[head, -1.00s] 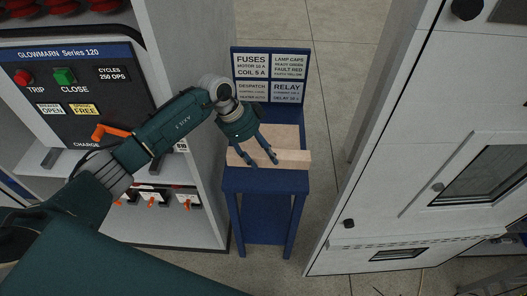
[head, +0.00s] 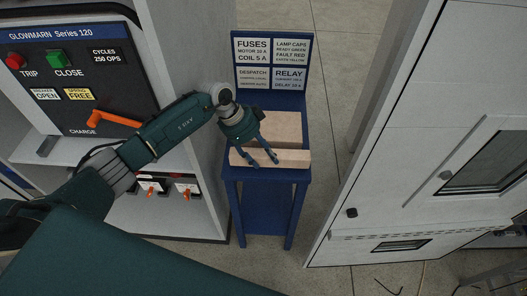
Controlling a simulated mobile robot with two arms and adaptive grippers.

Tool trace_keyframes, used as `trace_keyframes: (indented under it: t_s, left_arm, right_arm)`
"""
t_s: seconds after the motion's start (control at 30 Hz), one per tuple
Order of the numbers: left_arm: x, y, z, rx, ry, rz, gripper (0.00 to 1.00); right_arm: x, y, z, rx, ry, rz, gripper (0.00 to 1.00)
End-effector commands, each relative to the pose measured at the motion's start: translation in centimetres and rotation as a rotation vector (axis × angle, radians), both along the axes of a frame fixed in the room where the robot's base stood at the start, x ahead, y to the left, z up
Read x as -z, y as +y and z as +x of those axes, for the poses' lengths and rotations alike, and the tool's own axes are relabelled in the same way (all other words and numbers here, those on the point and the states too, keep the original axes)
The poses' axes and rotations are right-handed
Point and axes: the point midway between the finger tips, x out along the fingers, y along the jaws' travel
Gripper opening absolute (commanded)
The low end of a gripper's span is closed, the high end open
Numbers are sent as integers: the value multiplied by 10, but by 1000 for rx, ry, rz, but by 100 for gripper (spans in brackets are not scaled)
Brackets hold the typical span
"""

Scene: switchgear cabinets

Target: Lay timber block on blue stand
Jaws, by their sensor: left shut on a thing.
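The timber block (head: 295,158) is a long pale bar lying crosswise over the front part of the blue stand (head: 232,174) in the head view. My left gripper (head: 262,160) reaches down from the left and is shut on the block, its dark fingers covering part of it. Whether the block touches the stand top or hangs slightly above it, I cannot tell. A flat tan piece (head: 287,126) lies behind the block on the stand, partly hidden by my gripper. My right gripper is not in view.
A label panel (head: 272,62) rises at the stand's back. A grey switchgear cabinet (head: 182,50) with an orange charge handle (head: 112,119) stands close on the left. A white cabinet (head: 398,170) stands on the right, with a strip of clear floor before it.

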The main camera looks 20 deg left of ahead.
Motion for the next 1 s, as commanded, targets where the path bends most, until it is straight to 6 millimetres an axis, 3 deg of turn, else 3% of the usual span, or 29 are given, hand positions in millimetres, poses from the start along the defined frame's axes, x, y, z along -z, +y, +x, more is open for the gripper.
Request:
trace_keyframes:
  t_s: [1.0]
  left_arm:
    - [15, -1, 1, 0, -3, -2, 11]
  right_arm:
    - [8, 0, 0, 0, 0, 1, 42]
